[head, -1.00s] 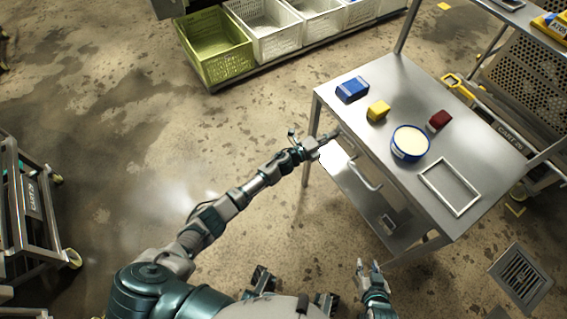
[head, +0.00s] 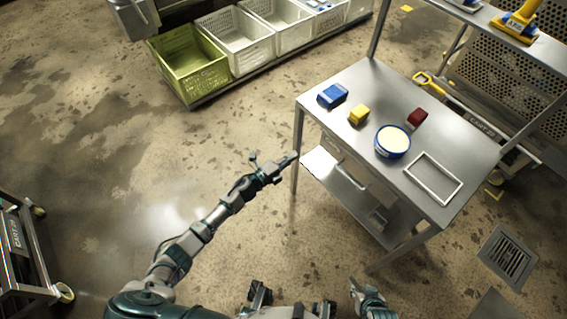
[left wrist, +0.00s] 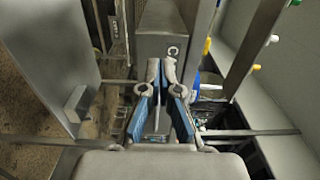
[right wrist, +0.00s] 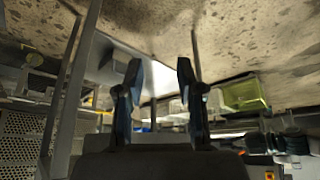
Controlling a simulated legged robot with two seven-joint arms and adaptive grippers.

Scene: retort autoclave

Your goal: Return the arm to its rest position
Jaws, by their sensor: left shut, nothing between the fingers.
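My left gripper (head: 283,165) is shut and empty at the end of the outstretched left arm. In the head view its tip shows beside the near-left leg of the steel table (head: 345,95). In the left wrist view its fingers (left wrist: 161,75) meet at their tips, with grey metal surfaces behind. My right gripper (head: 361,292) is low in the head view, in front of the table and apart from it. In the right wrist view its two fingers (right wrist: 160,75) stand apart with nothing between them.
Crates (head: 188,66) stand behind, a cart (head: 25,255) at left.

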